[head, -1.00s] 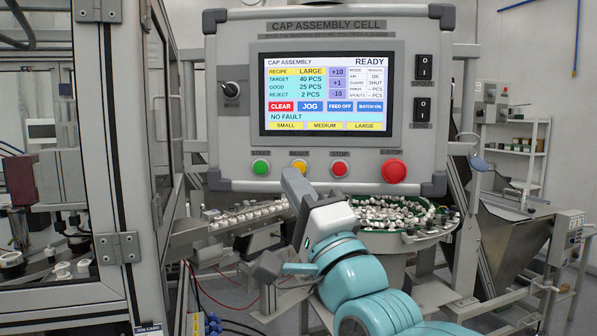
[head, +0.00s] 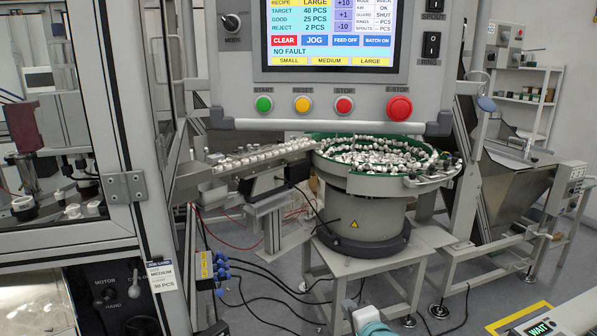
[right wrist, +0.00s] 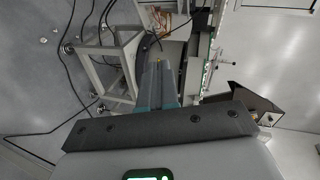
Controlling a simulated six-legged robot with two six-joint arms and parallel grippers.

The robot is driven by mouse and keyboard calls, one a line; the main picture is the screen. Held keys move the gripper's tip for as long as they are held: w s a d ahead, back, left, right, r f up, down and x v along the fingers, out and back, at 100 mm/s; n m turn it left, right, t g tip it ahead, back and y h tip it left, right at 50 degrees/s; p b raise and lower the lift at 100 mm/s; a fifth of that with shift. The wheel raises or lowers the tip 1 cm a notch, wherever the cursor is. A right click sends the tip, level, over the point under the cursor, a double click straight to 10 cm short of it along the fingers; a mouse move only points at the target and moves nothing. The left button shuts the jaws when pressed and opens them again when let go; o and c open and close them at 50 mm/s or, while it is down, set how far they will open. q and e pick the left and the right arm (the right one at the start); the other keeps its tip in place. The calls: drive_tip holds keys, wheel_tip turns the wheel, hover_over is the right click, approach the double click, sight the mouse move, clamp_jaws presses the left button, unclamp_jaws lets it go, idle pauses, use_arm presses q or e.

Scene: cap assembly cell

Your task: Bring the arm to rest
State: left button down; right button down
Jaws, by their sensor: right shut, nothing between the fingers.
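My right gripper (right wrist: 157,68) shows in the right wrist view with its two grey-teal fingers together and nothing between them. In the head view only a small white and teal part of my right arm (head: 370,322) shows at the bottom edge, well below the control panel (head: 222,75). The gripper is apart from the panel and its buttons. The screen (head: 330,35) reads NO FAULT, with its top cut off. My left gripper is not in view.
A bowl feeder (head: 365,195) full of caps stands on a metal stand, with a chute (head: 255,158) leading left into the guarded machine. Hoses and cables lie on the floor below. A hopper (head: 515,180) stands at the right. A WAIT display (head: 540,328) sits at the lower right.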

drive_tip(key=s+d+f+n+g, duration=0.1)
drive_tip(key=s+f+g, duration=0.3)
drive_tip(key=s+f, duration=0.6)
drive_tip(key=s+d+f+n+g, duration=0.25)
drive_tip(key=s+f, duration=0.45)
drive_tip(key=f, duration=0.7)
drive_tip(key=s+a+f+n+g, duration=0.1)
drive_tip(key=s+f+n+g, duration=0.1)
drive_tip(key=s, duration=0.7)
drive_tip(key=s+a+f+n+g, duration=0.2)
drive_tip(key=s+n+g, duration=0.3)
drive_tip(key=s, duration=0.5)
drive_tip(key=shift+s+a+f+n, duration=0.15)
drive_tip(key=shift+s+f+n, duration=0.15)
drive_tip(key=shift+f, duration=0.4)
